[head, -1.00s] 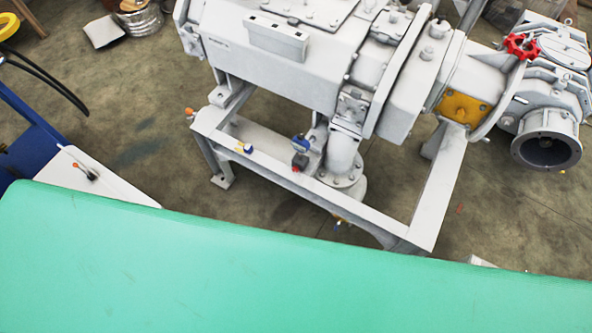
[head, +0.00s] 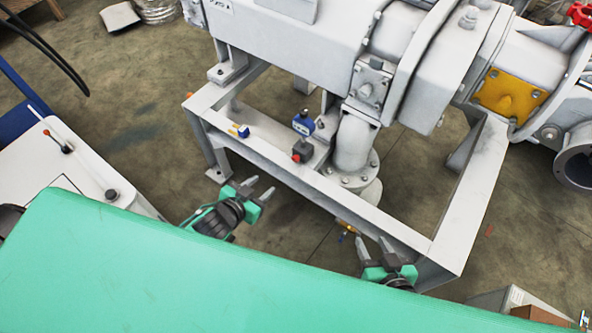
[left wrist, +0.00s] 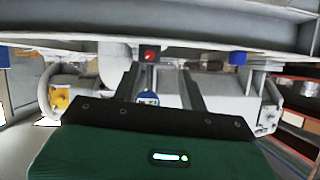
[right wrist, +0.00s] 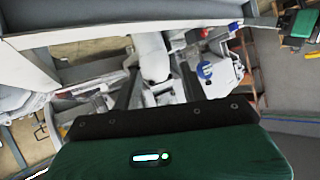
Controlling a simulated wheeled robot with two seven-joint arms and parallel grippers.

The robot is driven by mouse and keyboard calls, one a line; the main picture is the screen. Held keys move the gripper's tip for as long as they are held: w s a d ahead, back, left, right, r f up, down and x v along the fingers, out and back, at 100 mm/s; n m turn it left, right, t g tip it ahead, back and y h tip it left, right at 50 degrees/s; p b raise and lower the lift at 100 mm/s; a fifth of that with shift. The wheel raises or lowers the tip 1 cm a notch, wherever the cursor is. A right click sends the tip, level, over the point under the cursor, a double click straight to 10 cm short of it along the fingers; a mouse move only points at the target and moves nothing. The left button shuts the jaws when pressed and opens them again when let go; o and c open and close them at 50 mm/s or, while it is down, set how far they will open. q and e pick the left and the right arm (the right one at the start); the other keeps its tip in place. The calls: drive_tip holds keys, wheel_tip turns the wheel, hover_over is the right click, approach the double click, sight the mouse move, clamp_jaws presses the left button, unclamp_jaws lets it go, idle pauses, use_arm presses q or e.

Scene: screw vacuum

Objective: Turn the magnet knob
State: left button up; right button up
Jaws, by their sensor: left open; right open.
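A small dark block (head: 303,150) stands on the frame rail with a red knob (head: 296,158) on its near side. A blue round gauge (head: 303,123) sits just behind it. The red knob also shows in the left wrist view (left wrist: 149,55), with the blue gauge (left wrist: 148,98) below it, between the fingers. My left gripper (head: 261,186) is open and empty, below and left of the knob in the head view. My right gripper (head: 372,240) is open and empty, below and right of it. The gauge shows in the right wrist view (right wrist: 205,69), right of the fingers.
The block stands on the grey metal frame (head: 467,200) under the large grey vacuum machine (head: 290,40). A small yellow-and-blue part (head: 239,131) sits on the rail to the left. A grey elbow pipe (head: 354,142) stands close behind right.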

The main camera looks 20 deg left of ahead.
use_arm(q)
wheel_tip(320, 180, up, 2)
drive_tip(key=d+r, duration=0.1)
drive_tip(key=d, duration=0.1)
drive_tip(key=b, duration=0.2)
approach(294, 159)
drive_tip(key=shift+t+h, duration=0.3)
drive_tip(key=x, duration=0.2)
drive_tip(key=b+x, duration=0.1)
drive_tip(key=x, duration=0.5)
drive_tip(key=shift+s+a+f+b, duration=0.1)
drive_tip(key=shift+f+b, duration=0.25)
drive_tip(key=shift+f, duration=0.1)
use_arm(e)
drive_tip(key=w+r+t+y, duration=0.1)
drive_tip(key=w+r+t, duration=0.3)
drive_tip(key=r+t, duration=0.3)
wheel_tip(294, 159, up, 5)
drive_tip(key=shift+d+r+t+y, duration=0.2)
drive_tip(key=shift+d+t+y, duration=0.1)
drive_tip(key=shift+t, duration=0.1)
use_arm(q)
drive_tip(key=shift+c, duration=0.4)
